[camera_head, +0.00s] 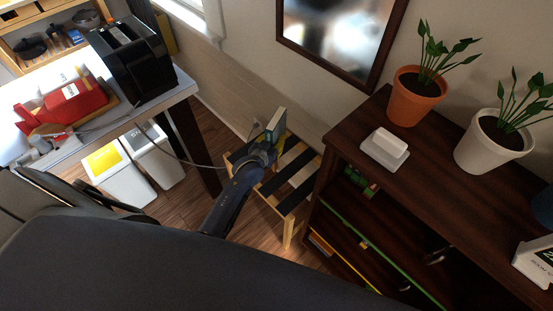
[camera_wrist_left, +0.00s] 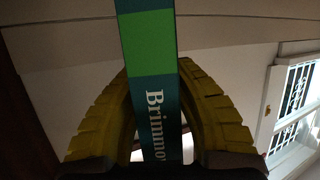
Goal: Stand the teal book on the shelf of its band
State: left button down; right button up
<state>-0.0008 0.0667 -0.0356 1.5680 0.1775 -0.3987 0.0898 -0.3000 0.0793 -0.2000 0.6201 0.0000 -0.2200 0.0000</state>
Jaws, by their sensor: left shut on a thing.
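The teal book (camera_head: 275,126) is held upright by my left gripper (camera_head: 264,152), above a slatted stool. In the left wrist view the book (camera_wrist_left: 148,90) has a green band across its spine and white letters starting "Brimmo". The yellow fingers of my left gripper (camera_wrist_left: 160,110) are shut on its two sides. The dark wooden bookcase (camera_head: 340,160) stands to the right of the gripper. One shelf has a green front edge (camera_head: 385,258) and a lower one a yellow edge (camera_head: 320,243). Their insides are mostly in shadow. My right gripper is not in view.
The slatted stool (camera_head: 290,205) stands by the wall, left of the bookcase. A table with a black toaster (camera_head: 130,62) is at left, with bins (camera_head: 118,172) below.

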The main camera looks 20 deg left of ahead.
pick_arm(q)
notch_tip(320, 180, down, 14)
jog(key=shift+r, duration=0.25)
dwell(0.5)
jog(key=c, duration=1.2)
grip_release()
jog(key=shift+f, duration=0.15)
